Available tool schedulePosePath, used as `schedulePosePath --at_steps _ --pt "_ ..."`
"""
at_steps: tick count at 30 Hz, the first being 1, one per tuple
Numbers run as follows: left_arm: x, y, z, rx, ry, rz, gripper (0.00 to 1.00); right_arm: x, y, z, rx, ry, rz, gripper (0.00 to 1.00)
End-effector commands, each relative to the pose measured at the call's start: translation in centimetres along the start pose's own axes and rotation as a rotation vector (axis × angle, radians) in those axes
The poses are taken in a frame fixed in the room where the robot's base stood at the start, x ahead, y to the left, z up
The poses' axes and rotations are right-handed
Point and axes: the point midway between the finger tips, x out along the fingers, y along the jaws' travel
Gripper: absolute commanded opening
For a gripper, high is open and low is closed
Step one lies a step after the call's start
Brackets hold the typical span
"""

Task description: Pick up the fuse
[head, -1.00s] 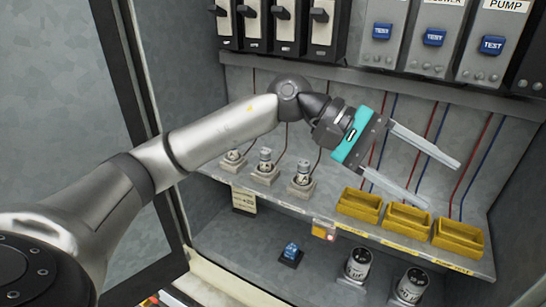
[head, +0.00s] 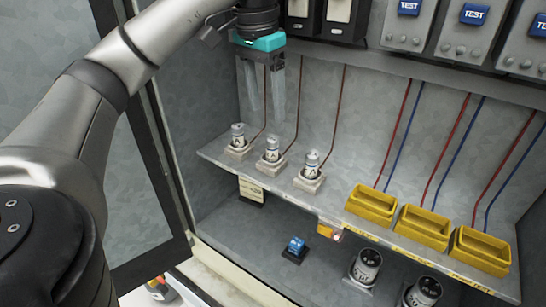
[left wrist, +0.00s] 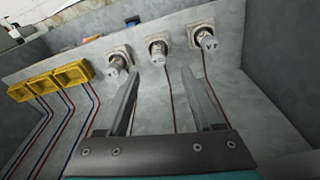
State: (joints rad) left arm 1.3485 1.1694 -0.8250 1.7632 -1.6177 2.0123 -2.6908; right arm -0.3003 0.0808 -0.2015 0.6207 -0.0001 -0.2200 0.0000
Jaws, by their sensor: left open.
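Three small light-coloured cylindrical fuses stand upright in square holders in a row on the shelf: a left one (head: 238,136), a middle one (head: 272,150) and a right one (head: 311,165). They also show in the left wrist view, at the upper right: the right fuse (left wrist: 116,66), the middle fuse (left wrist: 158,54) and the left fuse (left wrist: 206,40). I cannot tell which one is meant. My left gripper (head: 265,98) points down above the shelf, near the left and middle fuses, open and empty. Its two fingers (left wrist: 165,100) are apart. My right gripper is not in view.
Yellow bins (head: 424,226) sit on the shelf to the right. Below are a small blue part (head: 295,246) and two larger cylinders (head: 366,266). Switches and blue TEST buttons (head: 473,13) line the panel above. The open cabinet door (head: 150,200) is at left.

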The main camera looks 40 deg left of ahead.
Motion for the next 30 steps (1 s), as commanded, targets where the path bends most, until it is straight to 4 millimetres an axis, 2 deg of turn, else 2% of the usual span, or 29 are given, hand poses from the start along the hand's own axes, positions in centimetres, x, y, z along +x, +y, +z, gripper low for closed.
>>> schedulePosePath --at_steps 1,3,11,21,30 --pt "1.3 0.1 0.1 0.001 -0.002 0.001 0.67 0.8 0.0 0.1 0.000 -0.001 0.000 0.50" --pt "2.2 0.1 0.0 0.001 -0.001 0.002 0.67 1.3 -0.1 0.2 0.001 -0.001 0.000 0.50" --pt "4.1 0.1 0.0 0.001 0.001 0.001 0.67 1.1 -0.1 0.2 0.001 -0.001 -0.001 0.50" --pt "8.6 0.2 -0.1 0.001 0.000 0.001 0.67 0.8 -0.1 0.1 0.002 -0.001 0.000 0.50" --pt "9.0 0.3 -0.1 0.001 0.003 0.002 0.66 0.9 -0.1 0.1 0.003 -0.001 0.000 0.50"
